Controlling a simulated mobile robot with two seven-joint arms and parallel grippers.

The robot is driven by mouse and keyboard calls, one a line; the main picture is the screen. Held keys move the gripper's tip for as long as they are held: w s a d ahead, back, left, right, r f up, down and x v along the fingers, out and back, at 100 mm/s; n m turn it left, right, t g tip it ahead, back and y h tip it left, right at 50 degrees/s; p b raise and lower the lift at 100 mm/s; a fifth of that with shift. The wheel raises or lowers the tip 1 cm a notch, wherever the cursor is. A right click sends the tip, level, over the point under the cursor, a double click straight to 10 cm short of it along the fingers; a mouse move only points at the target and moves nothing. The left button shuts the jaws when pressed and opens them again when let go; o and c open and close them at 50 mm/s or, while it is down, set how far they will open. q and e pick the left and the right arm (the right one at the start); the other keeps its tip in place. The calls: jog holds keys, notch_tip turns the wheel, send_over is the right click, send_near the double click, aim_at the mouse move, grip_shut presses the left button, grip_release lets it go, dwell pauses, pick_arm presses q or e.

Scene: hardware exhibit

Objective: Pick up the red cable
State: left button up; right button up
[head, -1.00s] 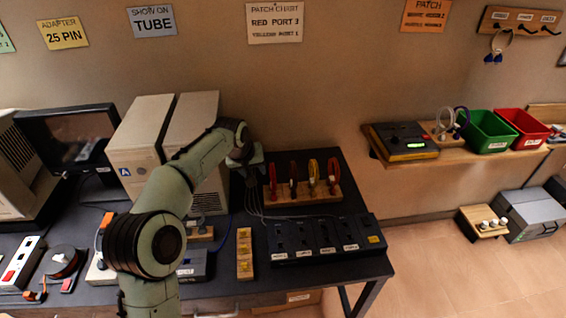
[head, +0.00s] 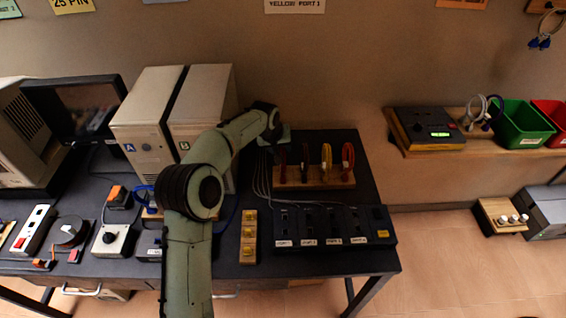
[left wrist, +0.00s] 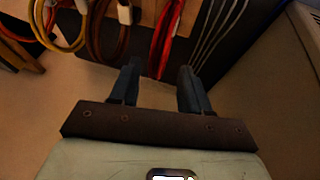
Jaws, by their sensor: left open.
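A red cable (head: 282,164) hangs at the left end of a wooden rack (head: 316,183) on the dark table. In the left wrist view a red cable (left wrist: 166,38) hangs just beyond the fingertips, roughly in line with the gap between them. My left gripper (left wrist: 158,72) is open and empty. In the head view the left gripper (head: 280,138) is partly hidden behind its wrist, above and behind the rack's left end. My right gripper is not in view.
A brown cable (head: 304,161), a yellow cable (head: 326,160) and another red cable (head: 347,158) hang on the same rack. A black port panel (head: 335,228) is in front. Thin grey wires (head: 262,180) pass beside the rack. Computer cases (head: 205,80) stand to the left.

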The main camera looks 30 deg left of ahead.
pick_arm(q)
jog(key=x, duration=0.5)
jog(key=shift+w+d+r+p, duration=0.1)
jog(key=shift+w+d+p, duration=0.05)
jog(key=shift+d+p, duration=0.2)
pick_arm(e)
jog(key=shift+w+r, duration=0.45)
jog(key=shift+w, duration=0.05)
pick_arm(q)
grip_shut()
jog(key=shift+r, duration=0.1)
